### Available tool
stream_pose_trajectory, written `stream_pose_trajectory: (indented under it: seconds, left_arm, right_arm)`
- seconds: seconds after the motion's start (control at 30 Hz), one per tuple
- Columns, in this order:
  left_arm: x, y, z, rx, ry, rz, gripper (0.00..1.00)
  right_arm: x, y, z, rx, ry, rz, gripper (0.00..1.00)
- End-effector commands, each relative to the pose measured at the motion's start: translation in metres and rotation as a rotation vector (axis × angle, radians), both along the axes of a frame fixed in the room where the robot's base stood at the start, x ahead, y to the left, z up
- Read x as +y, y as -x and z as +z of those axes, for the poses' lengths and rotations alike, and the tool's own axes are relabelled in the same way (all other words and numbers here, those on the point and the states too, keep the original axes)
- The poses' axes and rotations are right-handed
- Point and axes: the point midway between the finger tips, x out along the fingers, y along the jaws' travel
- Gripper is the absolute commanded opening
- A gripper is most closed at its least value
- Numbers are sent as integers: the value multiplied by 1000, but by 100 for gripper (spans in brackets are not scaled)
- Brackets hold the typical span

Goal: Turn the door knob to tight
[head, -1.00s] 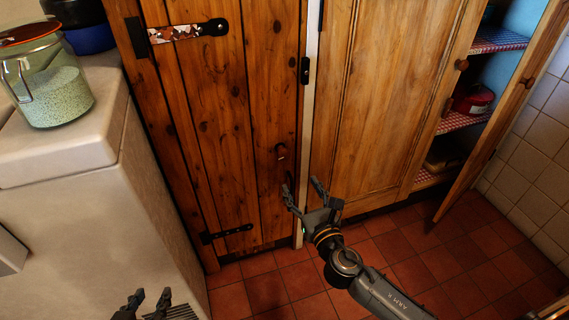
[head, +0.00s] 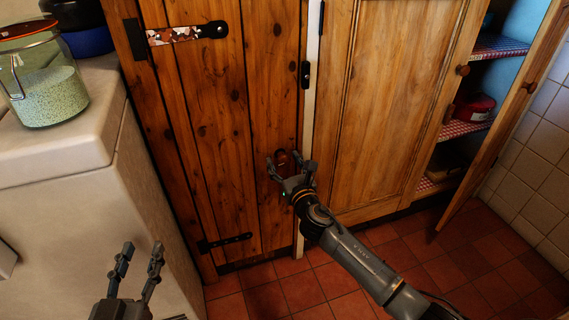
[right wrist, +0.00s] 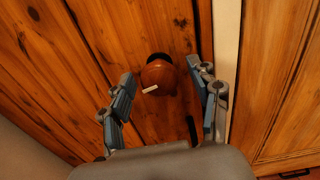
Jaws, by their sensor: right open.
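The door knob (right wrist: 160,76) is a round brown wooden knob on the dark pine door (head: 215,120). A short pale mark shows on its face in the right wrist view. In the head view the knob (head: 283,157) is partly covered by my right gripper (head: 291,165). My right gripper (right wrist: 163,100) is open, with one finger on each side of the knob. A gap shows on both sides, and I cannot see contact. My left gripper (head: 138,258) is open and empty at the lower left, in front of the pale counter and away from the door.
A lighter cupboard door (head: 385,110) stands right of the knob's door, past a pale post. An open cupboard (head: 480,90) is at the far right. A glass jar (head: 48,92) stands on the pale counter (head: 60,140) at left. Red floor tiles lie below.

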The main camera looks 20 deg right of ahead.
Motion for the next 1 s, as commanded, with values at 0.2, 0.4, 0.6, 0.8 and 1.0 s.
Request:
stream_pose_trajectory:
  seconds: [0.2, 0.4, 0.6, 0.8, 1.0]
  left_arm:
    - [0, 0, 0, -1, 0, 0, 40]
    - [0, 0, 0, 0, 0, 0, 40]
    - [0, 0, 0, -1, 0, 0, 40]
    - [0, 0, -1, 7, -2, 0, 40]
    - [0, 0, -5, 36, -9, 1, 40]
  right_arm:
    - [0, 0, 0, 0, 0, 0, 59]
    - [0, 0, 0, 0, -1, 0, 19]
    - [0, 0, 0, 0, -3, 0, 6]
    - [0, 0, 1, 1, -40, -1, 6]
    - [0, 0, 1, 5, -147, -1, 6]
